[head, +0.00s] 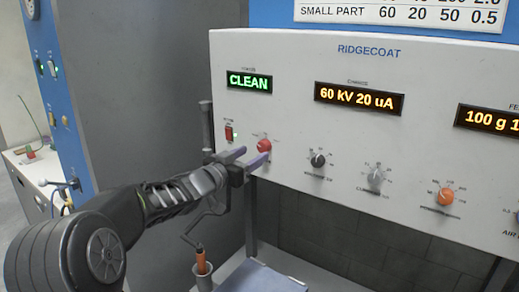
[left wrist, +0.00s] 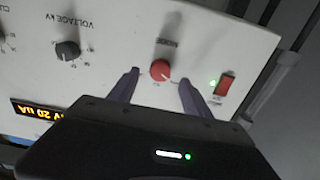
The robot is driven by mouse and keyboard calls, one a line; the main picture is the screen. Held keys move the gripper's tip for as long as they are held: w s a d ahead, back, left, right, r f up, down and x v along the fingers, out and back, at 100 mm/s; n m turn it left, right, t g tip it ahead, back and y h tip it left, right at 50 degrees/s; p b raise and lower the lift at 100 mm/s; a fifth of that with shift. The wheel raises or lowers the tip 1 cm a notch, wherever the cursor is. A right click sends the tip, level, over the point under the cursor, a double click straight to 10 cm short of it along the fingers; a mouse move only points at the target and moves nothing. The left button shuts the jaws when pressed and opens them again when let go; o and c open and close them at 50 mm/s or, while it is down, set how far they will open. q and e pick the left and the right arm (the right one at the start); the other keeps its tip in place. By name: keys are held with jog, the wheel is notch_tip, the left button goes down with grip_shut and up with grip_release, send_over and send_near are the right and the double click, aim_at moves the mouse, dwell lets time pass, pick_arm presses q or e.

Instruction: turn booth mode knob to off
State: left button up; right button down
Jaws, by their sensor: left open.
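The red booth mode knob (head: 263,145) is on the lower left of the white control panel, below the green display (head: 249,82) reading CLEAN. It also shows in the left wrist view (left wrist: 160,70), with a light pointer mark and small print around it. My left gripper (head: 253,157) is open at the panel front. In the left wrist view its two fingers (left wrist: 158,90) stand on either side of the red knob, with visible gaps between them and it. I cannot tell how far the tips are from the panel. My right gripper is out of view.
A red rocker switch (head: 229,133) with a green light is just left of the knob. A black knob (head: 318,160), a grey knob (head: 375,178) and an orange knob (head: 446,196) lie to the right. An orange-handled tool (head: 201,262) stands in a holder below.

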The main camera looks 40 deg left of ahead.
aim_at(261, 148)
pick_arm(q)
jog(key=w, duration=0.4)
jog(key=shift+w+a+p, duration=0.1)
jog(key=shift+w+p, duration=0.15)
jog(key=shift+p, duration=0.1)
jog(key=shift+c, duration=0.4)
grip_shut()
